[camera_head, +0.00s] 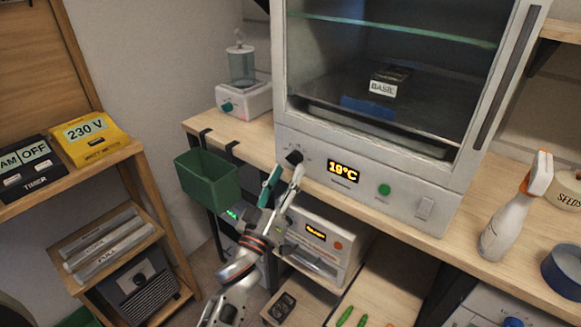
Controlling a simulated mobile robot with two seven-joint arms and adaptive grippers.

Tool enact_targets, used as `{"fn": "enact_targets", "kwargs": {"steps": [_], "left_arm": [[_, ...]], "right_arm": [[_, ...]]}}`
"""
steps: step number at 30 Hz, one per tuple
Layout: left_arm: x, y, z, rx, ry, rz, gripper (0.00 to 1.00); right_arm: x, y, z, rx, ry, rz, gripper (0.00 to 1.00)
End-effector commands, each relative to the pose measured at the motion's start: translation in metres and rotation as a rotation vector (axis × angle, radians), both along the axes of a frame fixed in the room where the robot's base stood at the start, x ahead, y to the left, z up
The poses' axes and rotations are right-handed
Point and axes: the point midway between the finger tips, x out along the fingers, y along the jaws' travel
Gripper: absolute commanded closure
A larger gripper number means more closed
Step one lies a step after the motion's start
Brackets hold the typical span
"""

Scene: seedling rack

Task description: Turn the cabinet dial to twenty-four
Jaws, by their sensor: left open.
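The cabinet (440,190) is a pale grey box with a glass front, standing on the wooden bench. Its black dial (294,156) is at the left end of the front panel, with small marks around it. The lit yellow display (343,171) beside it appears to read 19°C. My left gripper (287,170) is open and empty, its fingers pointing up just below the dial. From this view I cannot tell whether a fingertip touches the dial or panel. My right gripper is not in view.
A green bin (207,177) hangs from the bench's left edge, close to my left arm. A green button (384,190) and a switch (425,208) are right of the display. A spray bottle (510,215) stands at right. A white device (318,238) sits below the bench.

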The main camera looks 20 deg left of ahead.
Motion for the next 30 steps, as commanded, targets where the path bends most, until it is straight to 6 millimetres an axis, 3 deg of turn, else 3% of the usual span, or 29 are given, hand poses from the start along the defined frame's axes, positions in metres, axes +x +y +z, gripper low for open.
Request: {"fn": "enact_targets", "kwargs": {"steps": [6,17,21,30], "left_arm": [[0.023,-0.002,0.008,0.001,0.0,0.0,0.58],[0.027,-0.003,0.009,0.001,0.003,0.001,0.58],[0.027,-0.003,0.009,0.001,0.002,0.002,0.95],[0.027,-0.003,0.009,0.013,-0.002,0.001,0.96]], "right_arm": [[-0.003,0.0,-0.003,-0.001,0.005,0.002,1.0],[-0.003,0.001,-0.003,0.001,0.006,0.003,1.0],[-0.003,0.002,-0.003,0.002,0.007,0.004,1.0],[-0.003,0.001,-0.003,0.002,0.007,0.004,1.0]]}}
